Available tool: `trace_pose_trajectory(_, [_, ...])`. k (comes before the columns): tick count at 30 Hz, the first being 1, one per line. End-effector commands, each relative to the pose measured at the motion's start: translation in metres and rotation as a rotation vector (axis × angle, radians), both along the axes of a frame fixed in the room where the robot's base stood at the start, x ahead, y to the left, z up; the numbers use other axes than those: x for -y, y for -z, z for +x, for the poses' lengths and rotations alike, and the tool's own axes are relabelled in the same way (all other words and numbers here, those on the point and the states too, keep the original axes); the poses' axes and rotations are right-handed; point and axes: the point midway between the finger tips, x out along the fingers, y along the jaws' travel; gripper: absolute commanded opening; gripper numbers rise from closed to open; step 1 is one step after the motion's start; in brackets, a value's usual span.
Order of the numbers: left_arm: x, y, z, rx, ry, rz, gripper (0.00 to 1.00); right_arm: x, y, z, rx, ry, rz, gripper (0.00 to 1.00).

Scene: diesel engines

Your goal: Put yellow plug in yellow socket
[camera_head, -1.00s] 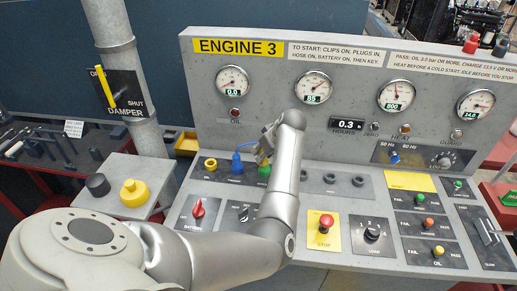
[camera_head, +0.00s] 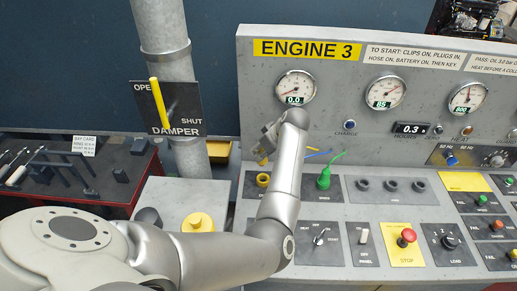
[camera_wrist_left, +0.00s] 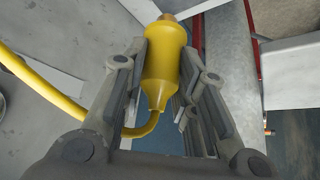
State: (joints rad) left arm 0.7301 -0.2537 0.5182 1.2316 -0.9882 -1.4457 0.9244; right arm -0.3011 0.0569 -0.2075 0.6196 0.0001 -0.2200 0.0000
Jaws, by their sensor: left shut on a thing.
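The yellow plug (camera_wrist_left: 162,58) is between the fingers of my left gripper (camera_wrist_left: 160,85), its metal tip pointing away from the palm and its yellow cable (camera_wrist_left: 45,85) curving off to the left. In the head view my left gripper (camera_head: 267,142) is above the yellow socket (camera_head: 263,181), with a bit of the yellow plug (camera_head: 263,161) showing just below it. The plug is apart from the socket. The socket's ring faces up on the sloped panel, partly beside my forearm. My right gripper is not in view.
A green plug (camera_head: 324,179) sits in the panel right of my forearm. Empty dark sockets (camera_head: 390,186) lie further right. The gauge board (camera_head: 330,115) rises behind the gripper. A yellow knob (camera_head: 198,223) stands left.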

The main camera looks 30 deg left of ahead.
Motion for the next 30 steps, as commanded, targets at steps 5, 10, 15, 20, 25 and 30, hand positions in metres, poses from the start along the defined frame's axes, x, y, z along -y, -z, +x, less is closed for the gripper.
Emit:
trace_pose_trajectory(5, [0.002,0.003,0.0,0.0,0.001,0.0,0.02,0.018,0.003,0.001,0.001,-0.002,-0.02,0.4])
trace_pose_trajectory(10, [0.001,0.011,0.0,-0.001,0.001,0.0,0.02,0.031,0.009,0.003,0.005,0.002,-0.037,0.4])
trace_pose_trajectory(15, [0.001,0.023,0.0,0.0,0.0,0.0,0.02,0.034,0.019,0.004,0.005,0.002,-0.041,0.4])
trace_pose_trajectory(20, [0.001,0.034,0.0,0.0,0.0,0.0,0.02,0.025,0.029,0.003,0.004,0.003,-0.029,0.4])
trace_pose_trajectory(25, [0.001,0.046,0.0,0.0,0.0,0.0,0.02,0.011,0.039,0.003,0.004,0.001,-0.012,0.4])
trace_pose_trajectory(30, [0.001,0.058,0.0,0.0,0.0,-0.001,0.02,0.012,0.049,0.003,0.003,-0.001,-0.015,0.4])
